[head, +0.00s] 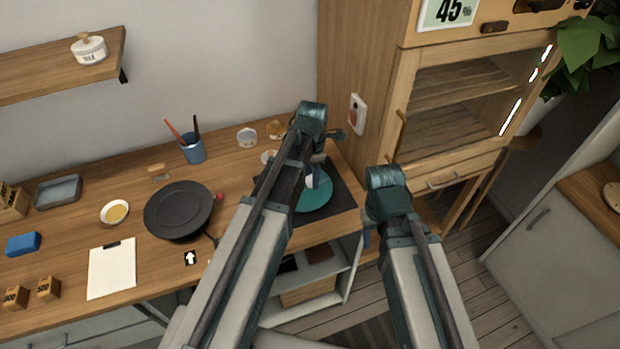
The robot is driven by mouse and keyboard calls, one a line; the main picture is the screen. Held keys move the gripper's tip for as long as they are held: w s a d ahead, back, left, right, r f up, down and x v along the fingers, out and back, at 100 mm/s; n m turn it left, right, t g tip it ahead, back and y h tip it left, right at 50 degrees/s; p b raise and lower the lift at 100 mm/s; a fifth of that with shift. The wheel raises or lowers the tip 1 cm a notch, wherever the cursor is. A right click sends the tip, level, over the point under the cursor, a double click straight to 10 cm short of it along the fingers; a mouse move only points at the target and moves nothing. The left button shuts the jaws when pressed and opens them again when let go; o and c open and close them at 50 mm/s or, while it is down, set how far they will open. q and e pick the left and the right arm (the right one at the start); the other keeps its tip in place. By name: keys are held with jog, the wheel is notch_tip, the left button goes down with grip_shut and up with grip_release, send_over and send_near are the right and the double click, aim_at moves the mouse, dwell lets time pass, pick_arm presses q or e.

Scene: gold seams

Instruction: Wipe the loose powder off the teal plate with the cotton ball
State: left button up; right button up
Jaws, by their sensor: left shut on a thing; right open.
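The teal plate (318,200) lies on a dark mat (340,205) at the right end of the wooden worktop, partly covered by my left arm. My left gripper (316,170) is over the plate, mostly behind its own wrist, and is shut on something. A small white patch (311,181) shows there, which looks like the cotton ball; I cannot tell if it touches the plate. Loose powder cannot be made out apart from it. My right gripper (368,238) is open and empty, hanging off the worktop's right edge, apart from the plate.
A black pan (178,209), a blue cup with brushes (193,149), small dishes (247,137) and a clipboard (112,268) are on the worktop to the left. A tall wooden cabinet (360,60) stands close behind on the right. Open shelves (318,272) are below the worktop.

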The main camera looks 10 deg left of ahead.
pick_arm(q)
jog(key=shift+r, duration=0.1)
jog(key=shift+s+d, duration=0.1)
jog(key=shift+s+d, duration=0.3)
jog(key=shift+s, duration=0.15)
jog(key=shift+w+a, duration=0.4)
jog(key=shift+w, duration=0.15)
dwell(0.8)
